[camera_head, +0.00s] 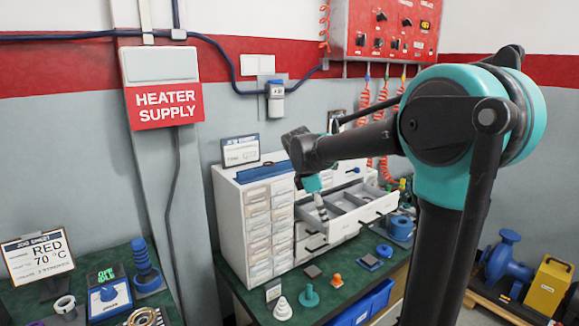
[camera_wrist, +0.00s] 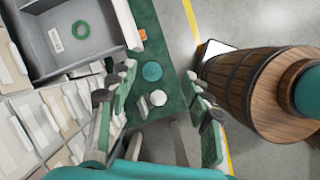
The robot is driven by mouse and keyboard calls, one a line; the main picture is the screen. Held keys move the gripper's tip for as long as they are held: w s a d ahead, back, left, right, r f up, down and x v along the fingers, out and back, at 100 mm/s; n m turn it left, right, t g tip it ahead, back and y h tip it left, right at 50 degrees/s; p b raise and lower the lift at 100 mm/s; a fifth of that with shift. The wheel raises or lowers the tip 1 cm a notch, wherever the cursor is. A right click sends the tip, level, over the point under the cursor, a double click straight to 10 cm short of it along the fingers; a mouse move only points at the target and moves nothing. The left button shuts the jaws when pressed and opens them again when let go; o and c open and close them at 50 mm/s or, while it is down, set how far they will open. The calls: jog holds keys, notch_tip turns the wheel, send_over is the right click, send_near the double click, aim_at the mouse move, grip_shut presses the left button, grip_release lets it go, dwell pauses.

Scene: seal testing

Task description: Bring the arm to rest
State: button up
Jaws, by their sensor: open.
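My gripper (camera_head: 319,206) hangs from my raised, bent arm in front of the white drawer cabinet (camera_head: 229,215). In the head view it is small and overlaps the near end of an open drawer (camera_head: 374,211). In the wrist view my gripper (camera_wrist: 160,80) has its two fingers spread wide, with nothing between them. The open drawer (camera_wrist: 112,68) shows there at the upper left, with a green ring (camera_wrist: 81,29) inside. Whether the fingers are above the drawer or in front of it is hard to tell.
A blue pump (camera_head: 507,258) and a yellow box (camera_head: 548,287) stand at the right.

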jog(key=s+d+f+m+t+y, duration=0.1)
jog(key=s+d+f+m, duration=0.3)
jog(key=s+f+m, duration=0.5)
jog(key=s+d+f+m+t+y, duration=0.2)
jog(key=s+d+f+m, duration=0.2)
jog(key=s+f+m, duration=0.5)
jog(key=shift+s+d+m+y, duration=0.4)
jog(key=shift+s+m, duration=0.1)
jog(key=shift+s, duration=0.75)
jog(key=shift+r, duration=0.1)
